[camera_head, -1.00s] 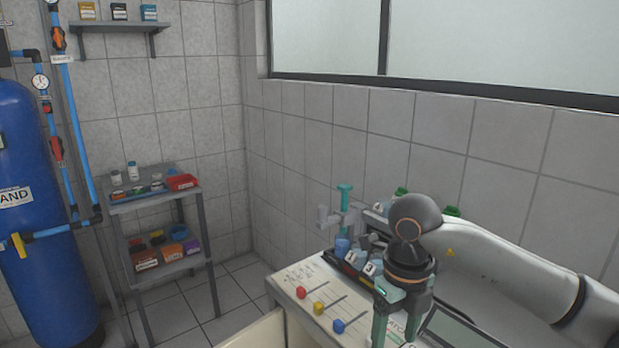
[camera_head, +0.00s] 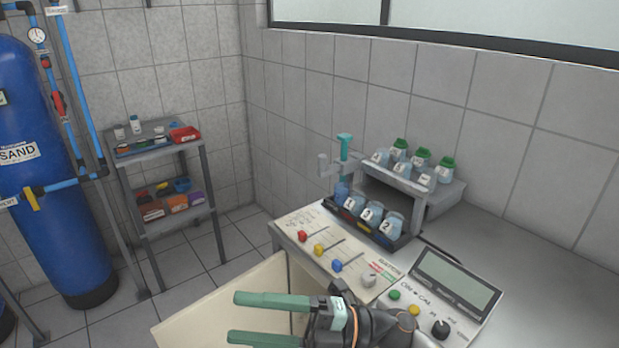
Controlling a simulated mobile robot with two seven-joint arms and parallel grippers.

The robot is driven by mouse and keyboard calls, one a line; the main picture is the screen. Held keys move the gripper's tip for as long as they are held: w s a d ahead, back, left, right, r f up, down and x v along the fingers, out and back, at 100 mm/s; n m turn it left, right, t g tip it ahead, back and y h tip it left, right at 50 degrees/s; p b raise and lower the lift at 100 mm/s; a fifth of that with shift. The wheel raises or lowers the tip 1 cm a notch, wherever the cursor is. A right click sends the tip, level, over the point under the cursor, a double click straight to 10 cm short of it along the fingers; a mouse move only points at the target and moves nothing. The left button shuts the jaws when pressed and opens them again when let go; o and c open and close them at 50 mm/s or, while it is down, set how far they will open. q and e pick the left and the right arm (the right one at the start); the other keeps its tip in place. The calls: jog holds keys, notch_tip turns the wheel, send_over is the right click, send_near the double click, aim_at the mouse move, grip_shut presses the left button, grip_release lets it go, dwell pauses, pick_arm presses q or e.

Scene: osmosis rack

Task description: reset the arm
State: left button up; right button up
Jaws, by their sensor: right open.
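My right gripper (camera_head: 250,319) is at the bottom centre of the head view. Its two green fingers point left and stand wide apart, with nothing between them. It is in front of the control panel (camera_head: 294,228) and over the cream surface (camera_head: 215,306) below. My right arm's wrist hides part of the panel's front edge. My left gripper is not in view.
A rack tray (camera_head: 407,243) with several numbered jars stands behind the panel, beside a teal-topped fixture (camera_head: 345,147). Green-lidded jars (camera_head: 421,157) stand on the raised shelf. A display unit (camera_head: 455,284) is at right. A blue tank (camera_head: 45,190) and shelving (camera_head: 150,222) are at left.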

jog(key=w+d+f+m+t+h, duration=0.3)
jog(key=d+f+m+t+h, duration=0.35)
jog(key=m+t, duration=0.4)
jog(key=w+d+f+m+t+h, duration=0.45)
jog(key=d+f+m+t, duration=0.3)
jog(key=m, duration=0.65)
jog(key=s+d+f+m+g+h, duration=0.3)
jog(key=s+d+f+m, duration=0.1)
jog(key=s+f, duration=0.4)
jog(key=s+d+f+m+g+h+p, duration=0.1)
jog(key=s+d+f+m+g+h, duration=0.3)
jog(key=s+f, duration=0.5)
notch_tip(320, 180, down, 3)
jog(key=shift+s+d+f+g+p, duration=0.15)
jog(key=shift+d+g+p, duration=0.15)
jog(key=shift+d, duration=0.95)
jog(key=shift+h, duration=0.3)
jog(key=shift+c, duration=0.4)
